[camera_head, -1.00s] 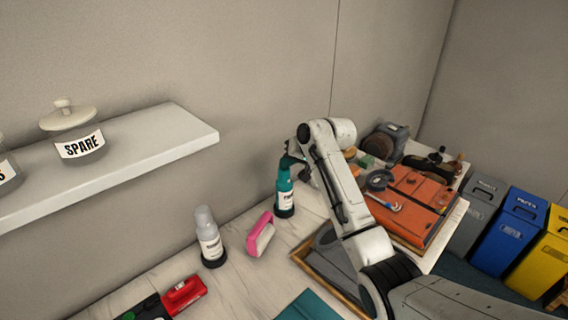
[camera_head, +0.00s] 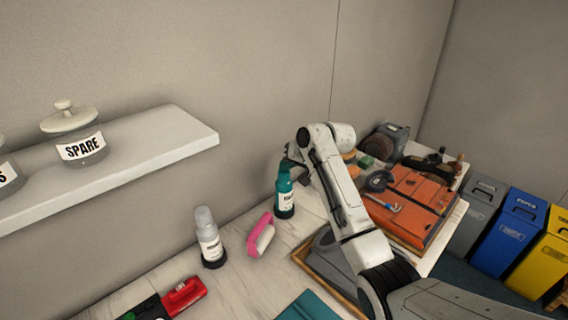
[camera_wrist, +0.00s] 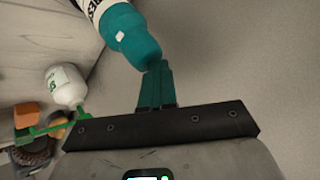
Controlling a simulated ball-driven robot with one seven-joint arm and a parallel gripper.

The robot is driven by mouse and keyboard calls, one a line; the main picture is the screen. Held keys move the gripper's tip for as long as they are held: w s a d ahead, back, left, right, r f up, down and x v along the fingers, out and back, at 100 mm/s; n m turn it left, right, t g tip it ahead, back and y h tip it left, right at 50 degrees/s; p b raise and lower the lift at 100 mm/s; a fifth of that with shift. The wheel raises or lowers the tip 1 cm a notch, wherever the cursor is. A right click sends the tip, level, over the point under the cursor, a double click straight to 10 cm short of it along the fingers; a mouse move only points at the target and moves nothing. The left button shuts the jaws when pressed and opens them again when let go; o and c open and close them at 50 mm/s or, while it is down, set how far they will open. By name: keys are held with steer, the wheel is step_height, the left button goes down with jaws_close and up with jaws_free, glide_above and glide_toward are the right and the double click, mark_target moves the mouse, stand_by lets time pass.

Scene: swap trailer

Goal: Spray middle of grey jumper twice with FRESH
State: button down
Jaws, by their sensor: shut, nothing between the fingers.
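The teal spray bottle with a white label (camera_head: 285,197) stands upright on the worktop near the wall. Its label reads FRESH in part in the wrist view (camera_wrist: 128,38). My gripper (camera_wrist: 157,70) is shut and empty, its green fingertips close to the bottle's top end; I cannot tell whether they touch. In the head view the gripper is beside the bottle's top, mostly hidden by my arm. A folded grey cloth, likely the grey jumper (camera_head: 326,262), lies in a wooden-edged tray below my arm, which hides part of it.
A red tool (camera_head: 184,295) lies in front. A shelf (camera_head: 120,150) juts from the wall at left.

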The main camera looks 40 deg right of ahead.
mark_target(286, 172)
steer(key=shift+s+a+f, duration=0.2)
steer(key=shift+a+f, duration=0.05)
steer(key=shift+f, duration=0.35)
step_height(286, 172, up, 4)
steer(key=p, duration=0.4)
steer(key=shift+w+r, duration=0.1)
steer(key=shift+r, duration=0.1)
steer(key=shift+d+r, duration=0.1)
steer(key=shift+r, duration=0.95)
stand_by(1.2)
